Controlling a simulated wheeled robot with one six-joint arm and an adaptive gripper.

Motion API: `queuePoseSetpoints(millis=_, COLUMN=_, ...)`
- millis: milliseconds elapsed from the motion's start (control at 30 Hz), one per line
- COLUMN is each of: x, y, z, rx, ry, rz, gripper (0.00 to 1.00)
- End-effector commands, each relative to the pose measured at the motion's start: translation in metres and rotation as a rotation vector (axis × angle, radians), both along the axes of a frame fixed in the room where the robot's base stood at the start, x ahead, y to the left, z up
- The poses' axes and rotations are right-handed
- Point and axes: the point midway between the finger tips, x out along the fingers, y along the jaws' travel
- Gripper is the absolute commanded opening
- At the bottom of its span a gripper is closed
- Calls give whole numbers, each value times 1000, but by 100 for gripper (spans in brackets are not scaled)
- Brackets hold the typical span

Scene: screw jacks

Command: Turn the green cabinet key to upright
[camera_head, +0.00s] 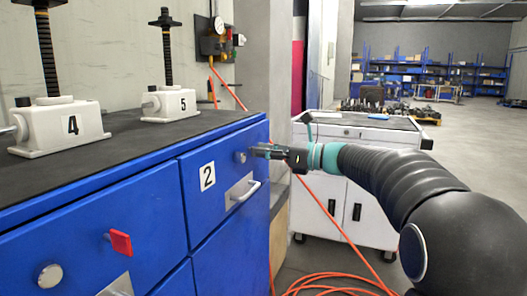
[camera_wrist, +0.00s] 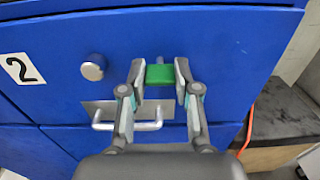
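The green cabinet key (camera_wrist: 160,74) shows in the wrist view on the blue drawer front, its broad flat head lying crosswise, wider than tall. My gripper (camera_wrist: 160,76) has one finger at each side end of the key head, with no clear gap seen, and looks shut on it. In the head view my gripper (camera_head: 262,152) reaches the right end of the cabinet front (camera_head: 120,215), and the green key is hidden there. A round metal knob (camera_wrist: 93,67) sits left of the key, beside the number 2 label (camera_wrist: 22,68).
A drawer handle (camera_wrist: 127,122) lies just below my fingers. A red key (camera_head: 120,242) and another knob (camera_head: 48,275) are on the left drawer. Screw jacks 4 (camera_head: 60,125) and 5 (camera_head: 168,102) stand on top. A white cart (camera_head: 340,205) and an orange hose (camera_head: 325,287) are at right.

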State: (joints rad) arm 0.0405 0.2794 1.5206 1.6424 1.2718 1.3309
Motion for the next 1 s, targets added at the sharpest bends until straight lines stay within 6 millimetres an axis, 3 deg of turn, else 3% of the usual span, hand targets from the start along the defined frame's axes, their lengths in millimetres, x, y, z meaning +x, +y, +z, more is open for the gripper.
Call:
queuePoseSetpoints(millis=467, x=0, y=0, z=-2, rx=-42, ry=-120, rz=-2, gripper=0)
queuePoseSetpoints(millis=1000, x=0, y=0, z=-3, rx=-209, ry=-579, rz=-3, gripper=0)
